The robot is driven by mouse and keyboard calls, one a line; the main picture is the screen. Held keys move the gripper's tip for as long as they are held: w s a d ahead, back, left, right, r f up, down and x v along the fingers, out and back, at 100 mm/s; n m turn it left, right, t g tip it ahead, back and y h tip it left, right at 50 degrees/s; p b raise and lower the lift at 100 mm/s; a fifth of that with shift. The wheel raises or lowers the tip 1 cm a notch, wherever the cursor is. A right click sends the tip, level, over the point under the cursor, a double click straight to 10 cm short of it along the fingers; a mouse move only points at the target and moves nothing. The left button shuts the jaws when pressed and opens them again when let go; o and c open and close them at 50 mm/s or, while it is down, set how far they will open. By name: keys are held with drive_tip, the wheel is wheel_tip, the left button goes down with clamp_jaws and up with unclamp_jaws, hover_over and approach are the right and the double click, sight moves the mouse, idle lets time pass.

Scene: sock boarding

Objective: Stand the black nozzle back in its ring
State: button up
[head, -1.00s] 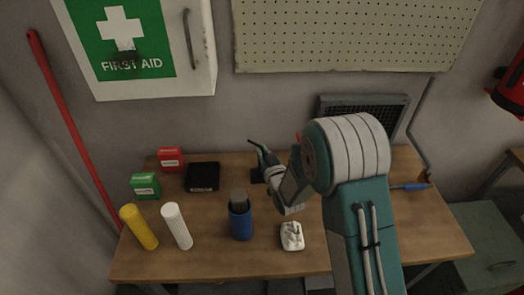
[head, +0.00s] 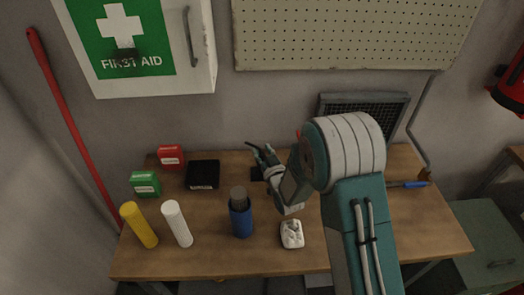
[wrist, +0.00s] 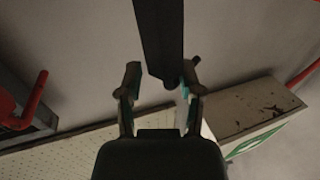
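My gripper (head: 264,152) is above the back middle of the table. In the wrist view its two fingertips (wrist: 161,75) are apart, with a long dark bar, apparently the black nozzle (wrist: 159,35), filling the gap between them. The bar's end is level with the fingertips, and the rest runs off the top edge. In the head view a thin dark piece (head: 253,146) sticks out up and left from the gripper.
The wooden table (head: 200,262) holds a blue bottle (head: 241,222), a white tube (head: 178,224), a yellow tube (head: 139,226), a black box (head: 203,174), red and green boxes and a white case (head: 292,234). The wall with its pegboard (head: 350,35) rises behind.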

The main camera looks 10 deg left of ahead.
drive_tip(key=v, duration=0.7)
drive_tip(key=shift+s, duration=0.2)
drive_tip(key=shift+d, duration=0.15)
drive_tip(key=s+d+r+m+g+h, duration=0.35)
drive_tip(key=d+r+h, duration=0.35)
drive_tip(key=d+r, duration=0.75)
drive_tip(key=s+d+r+m+g+h, duration=0.1)
drive_tip(key=s+d+g, duration=0.1)
drive_tip(key=s, duration=0.5)
drive_tip(key=s+d+r+m+g, duration=0.1)
drive_tip(key=s+d, duration=0.3)
drive_tip(key=s, duration=0.4)
drive_tip(key=s+d+r+m+g+h, duration=0.1)
drive_tip(key=s+d+r+g, duration=0.1)
drive_tip(key=s, duration=0.6)
drive_tip(key=shift+d+r+g+h, duration=0.3)
drive_tip(key=shift+d+g, duration=0.25)
drive_tip(key=shift+d, duration=0.1)
